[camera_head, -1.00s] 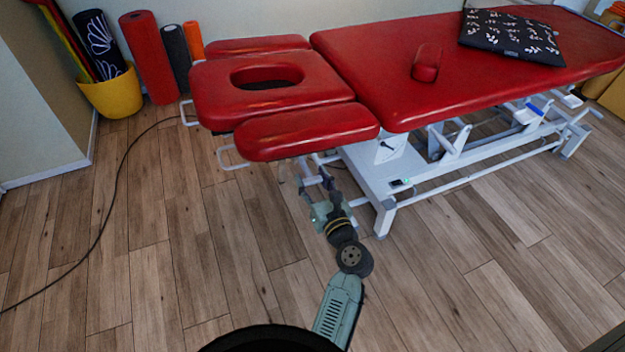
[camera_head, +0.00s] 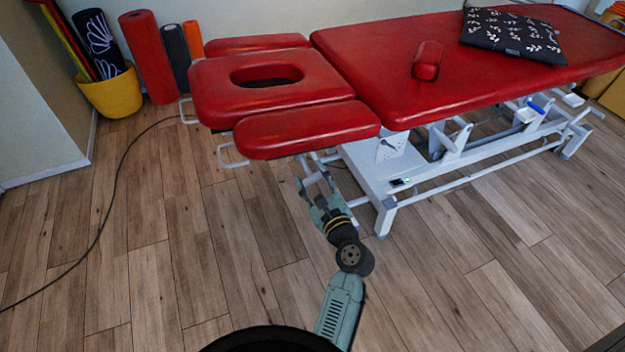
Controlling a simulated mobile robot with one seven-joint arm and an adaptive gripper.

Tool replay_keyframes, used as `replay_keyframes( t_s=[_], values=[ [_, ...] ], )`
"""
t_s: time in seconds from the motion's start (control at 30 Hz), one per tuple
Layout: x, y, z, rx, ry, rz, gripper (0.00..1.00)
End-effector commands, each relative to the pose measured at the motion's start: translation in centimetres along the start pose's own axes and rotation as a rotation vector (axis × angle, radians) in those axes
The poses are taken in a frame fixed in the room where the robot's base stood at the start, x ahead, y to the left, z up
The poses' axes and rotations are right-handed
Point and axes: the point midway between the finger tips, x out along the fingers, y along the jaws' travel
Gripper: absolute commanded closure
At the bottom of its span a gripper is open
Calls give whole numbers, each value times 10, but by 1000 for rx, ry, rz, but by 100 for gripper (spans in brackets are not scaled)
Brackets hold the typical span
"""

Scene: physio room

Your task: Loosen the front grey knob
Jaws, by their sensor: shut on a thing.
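The red treatment table (camera_head: 420,105) has a head section (camera_head: 215,88) with a face hole and two side arm pads. The front arm pad (camera_head: 305,130) is on a white metal frame. My gripper (camera_head: 313,175) reaches up to the frame just under the right part of this front pad. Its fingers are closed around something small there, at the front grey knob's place. The knob itself is too small and too covered by the fingers to make out.
The table's white base (camera_head: 385,205) stands close to the right of my gripper. A white loop handle (camera_head: 232,157) juts out to the left. A black cable (camera_head: 110,195) lies on the floor at left. The wooden floor in front is clear.

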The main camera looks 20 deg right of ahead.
Motion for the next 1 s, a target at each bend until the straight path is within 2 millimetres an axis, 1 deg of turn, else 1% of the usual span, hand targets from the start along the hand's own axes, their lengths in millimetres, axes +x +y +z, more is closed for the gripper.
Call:
replay_keyframes(
  t_s=[0.7,1.0],
  values=[
    [1,3,-2,-679,-4,-1,84],
    [1,2,-1,-910,-4,-3,84]
  ],
)
